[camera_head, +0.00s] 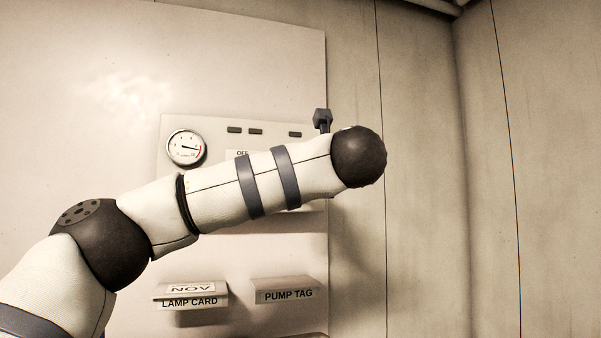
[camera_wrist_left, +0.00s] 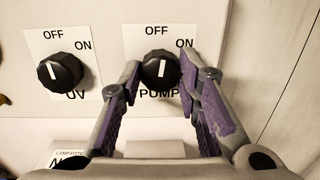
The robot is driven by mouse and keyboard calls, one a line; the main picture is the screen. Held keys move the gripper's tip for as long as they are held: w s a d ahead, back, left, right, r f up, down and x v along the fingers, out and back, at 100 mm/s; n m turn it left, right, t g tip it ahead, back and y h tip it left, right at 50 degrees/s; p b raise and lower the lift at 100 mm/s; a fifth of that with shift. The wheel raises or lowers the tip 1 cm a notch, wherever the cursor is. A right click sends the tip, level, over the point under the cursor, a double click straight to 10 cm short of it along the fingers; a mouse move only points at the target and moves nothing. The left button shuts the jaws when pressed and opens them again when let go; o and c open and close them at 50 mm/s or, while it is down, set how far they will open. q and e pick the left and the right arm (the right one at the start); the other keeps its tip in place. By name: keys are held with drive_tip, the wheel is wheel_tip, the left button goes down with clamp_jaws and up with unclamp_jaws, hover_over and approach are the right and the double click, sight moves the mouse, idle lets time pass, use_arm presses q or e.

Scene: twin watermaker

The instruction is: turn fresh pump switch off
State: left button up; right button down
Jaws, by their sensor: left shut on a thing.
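The pump switch (camera_wrist_left: 156,66) is a black round knob on a white plate marked OFF above, ON at upper right and PUMP below, in the left wrist view. My left gripper (camera_wrist_left: 160,70) has its two purple-padded fingers on either side of this knob, shut on it. In the head view my left arm crosses in front of the panel (camera_head: 178,125) and hides the knobs and most of the gripper. My right gripper is in neither view.
A similar UV knob (camera_wrist_left: 60,72) sits to the left of the pump switch. In the head view a round gauge (camera_head: 186,147) is at the panel's upper left. A lamp card holder (camera_head: 191,302) and a pump tag holder (camera_head: 287,296) stick out below the arm.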

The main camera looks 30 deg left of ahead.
use_arm(q)
drive_tip(key=shift+n, duration=0.8)
drive_tip(key=o, duration=1.1)
drive_tip(key=shift+o, duration=0.2)
drive_tip(key=shift+s+d, duration=0.1)
drive_tip(key=v, duration=1.1)
drive_tip(key=shift+s+d, duration=0.2)
drive_tip(key=shift+d, duration=0.15)
